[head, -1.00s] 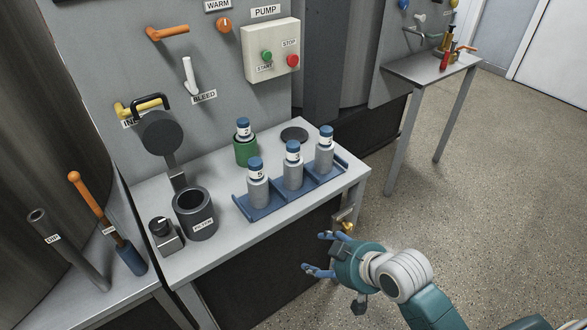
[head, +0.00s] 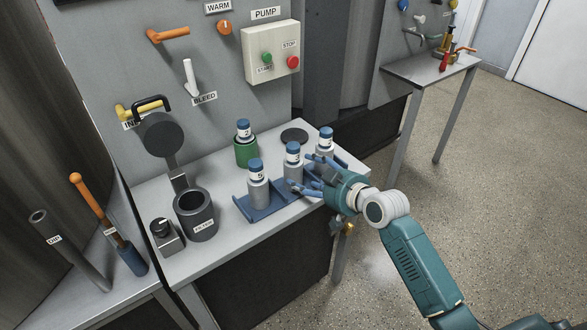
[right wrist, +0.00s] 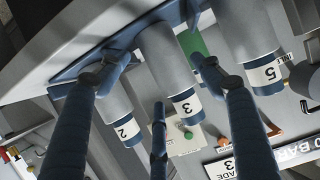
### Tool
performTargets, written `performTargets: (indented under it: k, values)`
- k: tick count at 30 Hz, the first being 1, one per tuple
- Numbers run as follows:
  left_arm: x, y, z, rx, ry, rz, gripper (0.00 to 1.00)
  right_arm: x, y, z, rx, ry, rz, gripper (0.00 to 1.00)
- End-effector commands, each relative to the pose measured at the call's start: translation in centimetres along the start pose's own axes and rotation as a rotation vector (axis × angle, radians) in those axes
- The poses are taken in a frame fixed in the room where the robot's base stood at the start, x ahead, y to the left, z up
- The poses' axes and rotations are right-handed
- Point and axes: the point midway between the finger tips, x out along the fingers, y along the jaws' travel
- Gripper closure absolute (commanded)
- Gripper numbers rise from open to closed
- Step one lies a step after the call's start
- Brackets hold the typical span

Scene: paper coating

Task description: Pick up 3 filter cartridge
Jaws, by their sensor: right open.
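The 3 filter cartridge (head: 292,170) is a grey cylinder with a blue cap and white label, in the middle of the blue rack (head: 265,212). In the right wrist view the 3 cartridge (right wrist: 166,62) is central, between my spread fingers. My right gripper (head: 305,172) is open at the rack's front, with fingers on either side of the middle cartridge; contact cannot be told. The 5 cartridge (head: 258,190) stands to the left and the 2 cartridge (head: 324,150) to the right. My left gripper is out of view.
A blue-capped bottle with a green lower part (head: 245,153) stands behind the rack, near a dark disc (head: 294,136). The dark filter cup (head: 196,222) and a knob box (head: 166,237) are at the left. The wall panel carries a pump box (head: 270,52) and levers.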

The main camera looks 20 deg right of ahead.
Motion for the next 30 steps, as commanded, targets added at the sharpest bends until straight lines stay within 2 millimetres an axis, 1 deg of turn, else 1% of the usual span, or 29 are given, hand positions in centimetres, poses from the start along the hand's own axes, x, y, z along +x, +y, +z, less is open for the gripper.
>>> performTargets:
  k: [1, 3, 6, 9, 15, 16, 17, 21, 22, 30]
  values:
    - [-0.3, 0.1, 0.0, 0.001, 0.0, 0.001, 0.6, 0.8, 0.0, -0.4, 0.004, 0.002, 0.0, 0.34]
    - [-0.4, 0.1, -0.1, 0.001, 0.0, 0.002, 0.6, 1.9, 0.0, -0.4, 0.004, 0.002, 0.0, 0.34]
    - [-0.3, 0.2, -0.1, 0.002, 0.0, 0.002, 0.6, 3.0, 0.0, -0.2, 0.002, 0.0, 0.0, 0.34]
    - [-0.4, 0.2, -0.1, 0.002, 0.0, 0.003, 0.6, 3.5, 0.0, -0.2, 0.001, 0.0, 0.0, 0.34]
    - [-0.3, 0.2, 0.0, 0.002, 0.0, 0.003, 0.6, 3.5, 0.0, -0.1, 0.0, -0.001, 0.0, 0.34]
    - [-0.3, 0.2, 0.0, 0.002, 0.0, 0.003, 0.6, 3.5, 0.0, -0.1, 0.0, -0.001, 0.0, 0.38]
    - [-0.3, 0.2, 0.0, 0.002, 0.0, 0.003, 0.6, 3.5, 0.0, -0.1, 0.0, -0.001, 0.0, 0.44]
    - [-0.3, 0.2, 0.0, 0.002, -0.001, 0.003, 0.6, 3.5, 0.1, -0.1, 0.0, -0.001, 0.0, 0.72]
    - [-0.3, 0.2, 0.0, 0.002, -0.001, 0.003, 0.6, 3.5, 0.1, -0.3, 0.0, 0.002, 0.001, 0.73]
    - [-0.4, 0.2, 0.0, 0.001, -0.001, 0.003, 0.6, 3.4, 0.1, -0.4, -0.001, 0.002, 0.001, 0.74]
